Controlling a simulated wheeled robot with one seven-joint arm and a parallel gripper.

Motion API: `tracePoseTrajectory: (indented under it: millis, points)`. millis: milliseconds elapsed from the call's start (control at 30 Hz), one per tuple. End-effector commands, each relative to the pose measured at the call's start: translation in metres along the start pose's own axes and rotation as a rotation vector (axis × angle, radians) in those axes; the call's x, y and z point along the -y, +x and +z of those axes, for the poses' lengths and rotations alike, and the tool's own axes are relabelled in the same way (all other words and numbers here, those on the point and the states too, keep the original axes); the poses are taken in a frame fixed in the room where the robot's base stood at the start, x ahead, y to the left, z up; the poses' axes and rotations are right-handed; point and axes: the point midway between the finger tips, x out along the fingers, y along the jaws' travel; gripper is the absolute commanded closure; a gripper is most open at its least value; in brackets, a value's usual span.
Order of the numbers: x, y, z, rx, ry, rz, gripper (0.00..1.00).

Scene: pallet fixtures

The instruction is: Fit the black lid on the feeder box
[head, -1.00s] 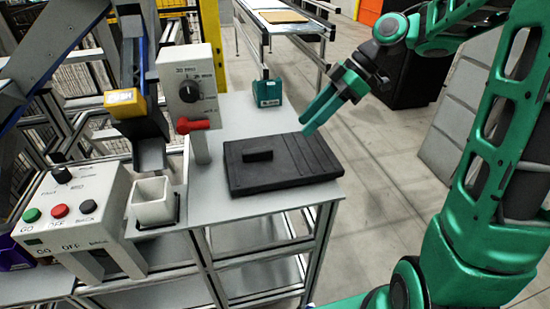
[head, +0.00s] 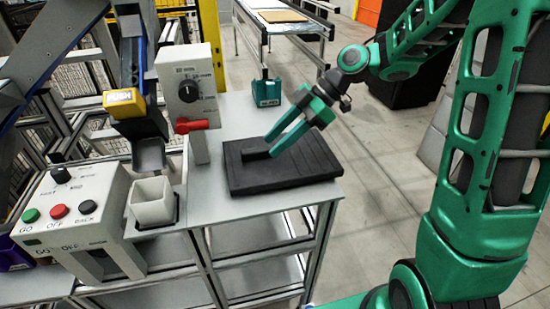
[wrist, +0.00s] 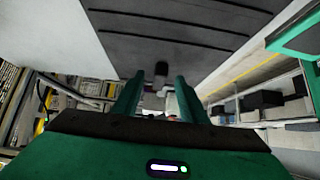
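A black slab (head: 300,168) with grooves lies flat on the grey table. A small raised black block (head: 254,153), like a handle, stands on it; I cannot tell which part is the lid. My gripper (head: 271,147) points down-left at the block, its green fingertips close to it. In the wrist view the fingers of my gripper (wrist: 157,92) are apart, and the dark block (wrist: 161,68) shows in line with the gap between them. Contact is not clear. A white open-topped box (head: 153,207), probably the feeder box, stands in a black holder left of the slab.
A grey post with a dial box (head: 189,90) and red handle (head: 192,125) rises between the white box and slab. A chute with a yellow block (head: 124,103) hangs above the white box. A button panel (head: 68,215) stands left. A teal box (head: 267,92) sits behind.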

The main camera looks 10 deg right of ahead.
Motion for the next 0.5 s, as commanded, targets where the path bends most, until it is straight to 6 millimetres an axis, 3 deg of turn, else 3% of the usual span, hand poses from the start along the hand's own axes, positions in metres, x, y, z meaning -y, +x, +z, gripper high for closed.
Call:
tracePoseTrajectory:
  millis: [167,433,500]
  points:
    - [0.000,0.018,-0.001,-0.001,0.000,-0.001,0.61]
    - [0.000,0.020,0.000,0.000,0.000,0.000,0.61]
    - [0.000,0.020,0.000,0.000,0.000,0.000,0.78]
